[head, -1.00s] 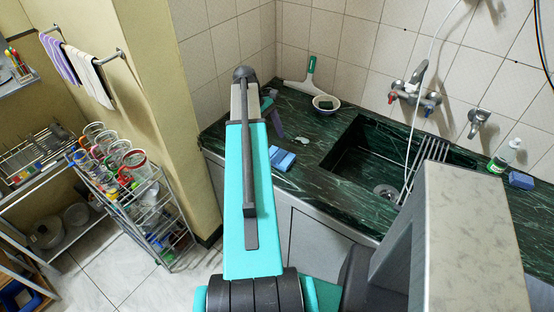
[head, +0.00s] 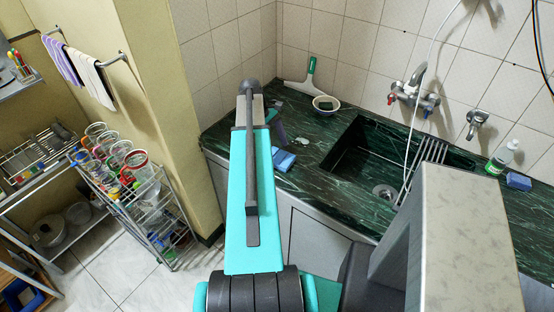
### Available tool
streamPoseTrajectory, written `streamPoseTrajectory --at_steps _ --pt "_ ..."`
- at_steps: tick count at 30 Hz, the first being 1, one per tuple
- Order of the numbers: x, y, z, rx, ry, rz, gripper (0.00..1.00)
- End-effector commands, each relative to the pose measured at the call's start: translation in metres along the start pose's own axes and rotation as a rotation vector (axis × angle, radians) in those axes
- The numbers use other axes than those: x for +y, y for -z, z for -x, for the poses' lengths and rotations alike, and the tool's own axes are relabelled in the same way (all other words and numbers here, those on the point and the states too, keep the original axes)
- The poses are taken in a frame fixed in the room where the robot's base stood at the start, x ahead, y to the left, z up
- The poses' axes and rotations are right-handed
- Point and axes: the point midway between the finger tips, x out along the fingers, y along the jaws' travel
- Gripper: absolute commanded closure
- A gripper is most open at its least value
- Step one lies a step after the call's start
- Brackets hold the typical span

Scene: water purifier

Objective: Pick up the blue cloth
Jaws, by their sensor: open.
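The blue cloth (head: 285,161) lies as a small folded block on the dark green marble counter, left of the sink. Its left edge is next to my arm in the picture and may be partly hidden by it. My gripper (head: 276,122) shows only in part behind the end of my arm, a little above and left of the cloth in the picture. It is open and appears apart from the cloth. Most of its fingers are hidden by the arm.
The sink (head: 365,160) is right of the cloth. A small bowl (head: 326,104) and a green-handled squeegee (head: 309,75) are at the back wall. A soap bottle (head: 503,157) and another blue item (head: 518,181) are far right. A wire rack (head: 150,215) stands left.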

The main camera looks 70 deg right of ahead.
Motion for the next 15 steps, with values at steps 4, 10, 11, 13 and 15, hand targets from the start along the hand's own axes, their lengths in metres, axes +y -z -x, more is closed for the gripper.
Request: streamPoseTrajectory --at_steps 4,10,11,13,15 --pt "0.0 -0.001 -0.012 -0.001 0.001 0.0 0.12" --pt "0.0 0.0 -0.022 -0.001 0.001 0.0 0.12" --pt "0.0 0.0 -0.022 0.0 0.0 0.0 0.12" --pt "0.0 0.0 -0.023 0.0 0.0 0.0 0.12" --pt "0.0 0.0 -0.022 0.0 0.0 0.0 0.12"
